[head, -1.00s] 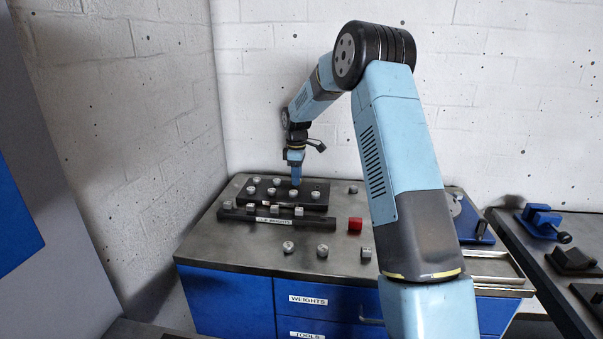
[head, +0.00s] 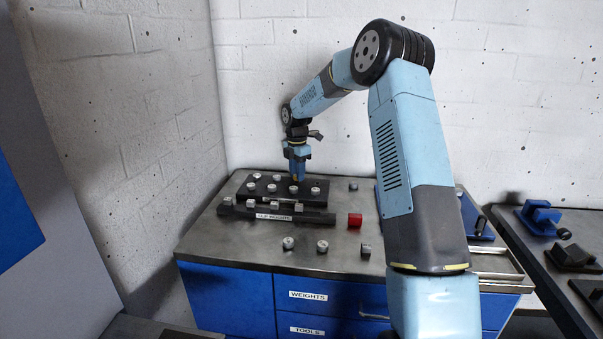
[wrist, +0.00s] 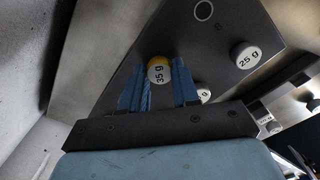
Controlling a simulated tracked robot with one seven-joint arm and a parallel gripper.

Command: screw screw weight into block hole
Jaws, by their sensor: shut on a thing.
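The dark block (head: 285,200) with several grey screw weights standing in it lies at the back left of the bench. My gripper (head: 298,179) points down over the block's back right part. In the wrist view my gripper (wrist: 160,82) has its blue fingers on either side of a round weight marked 35 g (wrist: 158,70), with a yellow edge, and is shut on it. A 25 g weight (wrist: 245,55) stands to the right on the block. Another weight (wrist: 204,95) is partly hidden by the right finger. An empty ringed hole (wrist: 203,10) shows near the top. The held weight's lower end is hidden.
A brick wall stands close behind and left.

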